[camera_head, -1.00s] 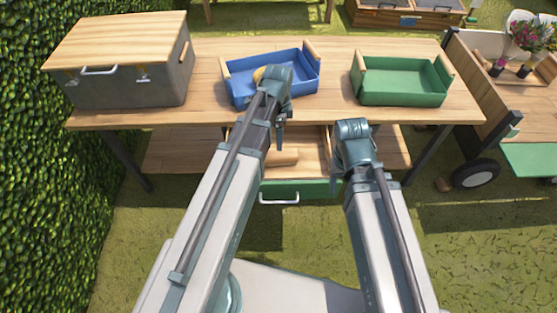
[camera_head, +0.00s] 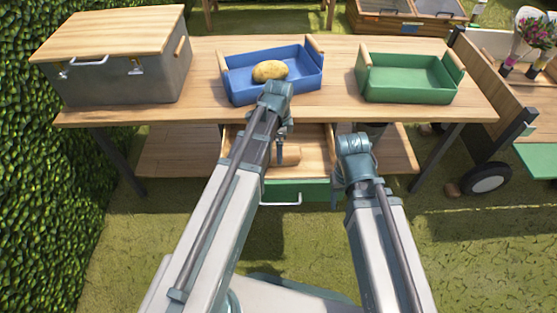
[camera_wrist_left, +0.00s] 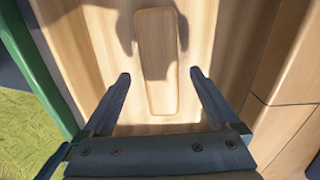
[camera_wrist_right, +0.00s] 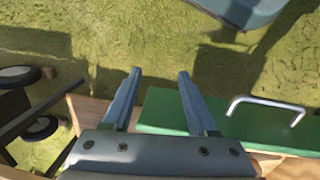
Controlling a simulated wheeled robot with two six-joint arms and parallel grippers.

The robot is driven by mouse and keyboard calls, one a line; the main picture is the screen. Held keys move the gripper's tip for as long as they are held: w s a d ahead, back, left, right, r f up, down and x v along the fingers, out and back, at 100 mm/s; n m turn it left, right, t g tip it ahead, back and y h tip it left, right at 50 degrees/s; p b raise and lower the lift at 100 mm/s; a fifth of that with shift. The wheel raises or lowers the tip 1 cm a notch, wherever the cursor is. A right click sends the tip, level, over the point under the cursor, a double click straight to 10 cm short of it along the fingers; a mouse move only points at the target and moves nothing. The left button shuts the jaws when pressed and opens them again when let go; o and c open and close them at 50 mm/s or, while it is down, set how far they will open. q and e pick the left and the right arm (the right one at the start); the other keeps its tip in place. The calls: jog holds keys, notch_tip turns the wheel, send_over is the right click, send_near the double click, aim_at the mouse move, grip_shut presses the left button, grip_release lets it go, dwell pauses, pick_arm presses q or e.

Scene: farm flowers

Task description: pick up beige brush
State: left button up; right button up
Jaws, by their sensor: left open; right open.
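A long beige block-like piece, which looks like the beige brush (camera_wrist_left: 157,45), lies in the open drawer (camera_head: 312,150) under the table. In the head view the beige brush (camera_head: 288,156) is partly hidden by my left arm. My left gripper (camera_wrist_left: 160,73) is open above the drawer, its fingers on either side of the brush's line, and its shadow falls on the piece. It looks apart from it. My right gripper (camera_head: 345,184) is open and empty, right of the drawer; its fingers (camera_wrist_right: 159,73) point over grass in the right wrist view.
On the table (camera_head: 338,90) stand a blue tray (camera_head: 241,91) holding a yellowish potato-like thing (camera_head: 270,71), a green tray (camera_head: 408,97) that looks empty, and a grey box with wooden lid (camera_head: 130,80). The drawer's green front (camera_head: 315,190) juts out. A flower cart (camera_head: 500,110) stands right.

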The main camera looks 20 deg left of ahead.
pick_arm(q)
notch_tip(320, 180, down, 3)
jog(key=shift+f+b, duration=0.1)
jog(key=shift+b, duration=1)
pick_arm(e)
notch_tip(320, 180, down, 3)
pick_arm(q)
jog(key=shift+c, duration=0.2)
grip_shut()
jog(key=shift+r, duration=0.2)
pick_arm(e)
jog(key=shift+r, duration=0.1)
pick_arm(q)
notch_tip(320, 180, up, 10)
jog(key=p, duration=1)
jog(key=shift+f, duration=0.1)
pick_arm(e)
notch_tip(320, 180, up, 10)
jog(key=shift+a, duration=0.1)
